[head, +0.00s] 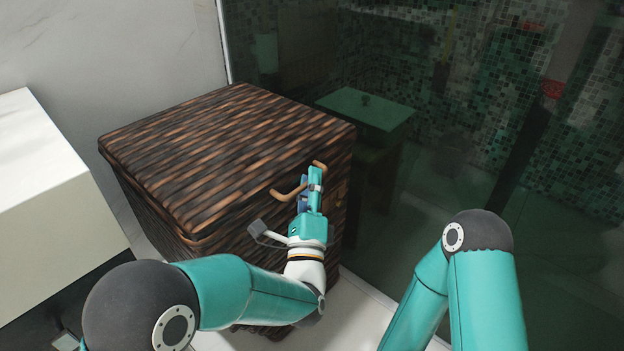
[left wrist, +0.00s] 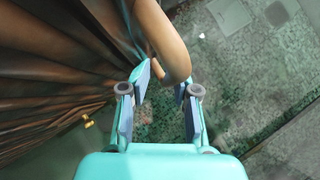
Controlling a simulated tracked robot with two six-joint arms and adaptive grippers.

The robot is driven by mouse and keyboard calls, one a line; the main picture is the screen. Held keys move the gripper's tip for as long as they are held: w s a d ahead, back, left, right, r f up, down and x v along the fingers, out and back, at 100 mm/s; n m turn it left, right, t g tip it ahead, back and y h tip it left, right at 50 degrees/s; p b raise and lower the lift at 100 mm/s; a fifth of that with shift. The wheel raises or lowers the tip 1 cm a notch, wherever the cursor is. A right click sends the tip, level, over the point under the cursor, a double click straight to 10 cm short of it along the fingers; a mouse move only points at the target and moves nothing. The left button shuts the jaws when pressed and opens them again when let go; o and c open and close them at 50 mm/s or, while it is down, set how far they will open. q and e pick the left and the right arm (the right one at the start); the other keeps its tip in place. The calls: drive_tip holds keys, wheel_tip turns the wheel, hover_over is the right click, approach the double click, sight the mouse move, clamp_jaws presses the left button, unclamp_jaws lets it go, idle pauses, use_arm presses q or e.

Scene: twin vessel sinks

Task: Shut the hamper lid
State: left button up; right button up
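The hamper (head: 165,222) is a dark brown woven box in the middle of the head view. Its lid (head: 220,145) lies level across the top, with a thin seam line under its near edge; I cannot tell whether a small gap is left. A tan curved handle (head: 288,194) sticks out at the lid's front. My left gripper (head: 315,172) is at this handle. In the left wrist view the handle (left wrist: 170,45) comes down between the two fingertips (left wrist: 168,90), which stand apart with space around it. My right gripper is out of view; only my right arm shows.
A white cabinet (head: 50,200) stands left of the hamper. A dark glass panel (head: 480,130) runs along its right side, with a greenish table-like shape (head: 366,108) seen in it. Pale floor (head: 350,315) is free in front. A small brass piece (left wrist: 88,121) is on the hamper side.

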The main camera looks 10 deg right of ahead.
use_arm(q)
drive_tip(key=shift+f, duration=0.3)
drive_tip(key=v, duration=0.7)
drive_tip(key=shift+s, duration=0.25)
drive_tip(key=shift+r, duration=0.15)
